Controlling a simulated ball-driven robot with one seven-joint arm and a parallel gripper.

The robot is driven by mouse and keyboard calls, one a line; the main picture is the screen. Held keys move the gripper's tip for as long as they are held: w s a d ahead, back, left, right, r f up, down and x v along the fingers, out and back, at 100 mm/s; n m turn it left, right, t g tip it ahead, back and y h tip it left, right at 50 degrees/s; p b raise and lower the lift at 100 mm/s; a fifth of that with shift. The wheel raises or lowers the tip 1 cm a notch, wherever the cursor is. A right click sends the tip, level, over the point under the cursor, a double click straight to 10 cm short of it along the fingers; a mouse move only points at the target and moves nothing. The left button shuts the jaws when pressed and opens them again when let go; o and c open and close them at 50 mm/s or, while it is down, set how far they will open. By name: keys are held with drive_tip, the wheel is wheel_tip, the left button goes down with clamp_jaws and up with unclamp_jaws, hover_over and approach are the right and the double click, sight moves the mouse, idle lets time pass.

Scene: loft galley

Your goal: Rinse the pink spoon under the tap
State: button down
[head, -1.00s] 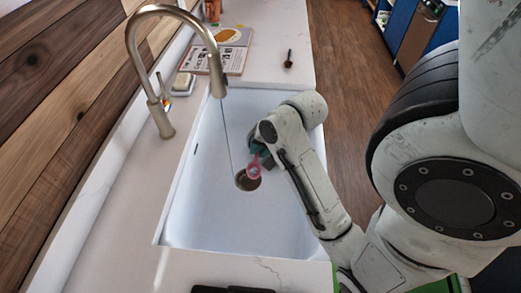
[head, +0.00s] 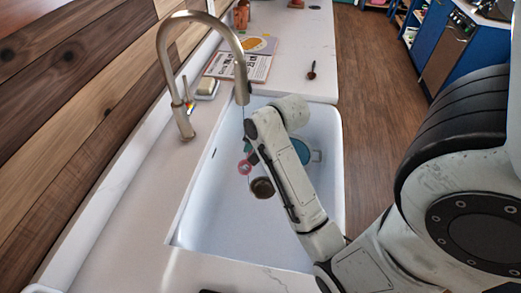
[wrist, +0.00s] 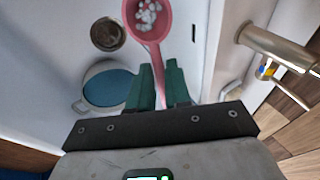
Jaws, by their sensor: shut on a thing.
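The pink spoon (head: 244,167) is over the white sink (head: 215,215), to the upper left of the drain in the head view. In the wrist view the spoon (wrist: 156,45) has its bowl pointing away from me, with white blobs in it. My gripper (wrist: 160,72) has green fingers shut on the spoon's handle; in the head view my arm partly hides it. The tap (head: 243,92) arches over the sink, and a thin stream of water falls from it in line with the spoon. I cannot see clearly where the stream meets the bowl.
A pot with a teal inside (wrist: 108,88) stands in the sink near the drain (wrist: 108,34), partly behind my arm in the head view.

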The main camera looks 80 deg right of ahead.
drive_tip(key=shift+w+d+f, duration=0.15)
drive_tip(key=shift+w+d, duration=0.15)
drive_tip(key=shift+w, duration=0.4)
drive_tip(key=shift+w+d+f, duration=0.15)
drive_tip(key=shift+w+d, duration=0.15)
drive_tip(key=shift+w, duration=0.45)
drive_tip(key=shift+w+d+f, duration=0.15)
drive_tip(key=shift+w+d, duration=0.15)
drive_tip(key=shift+w, duration=0.4)
drive_tip(key=shift+d, duration=0.15)
drive_tip(key=shift+s+d, duration=0.2)
drive_tip(key=shift+d, duration=0.2)
drive_tip(key=s+a, duration=0.3)
drive_tip(key=s, duration=0.4)
drive_tip(key=shift+s, duration=0.25)
idle(0.8)
drive_tip(key=s+a+r, duration=0.1)
drive_tip(key=s+r, duration=0.3)
drive_tip(key=shift+s+a, duration=0.35)
drive_tip(key=shift+a, duration=0.05)
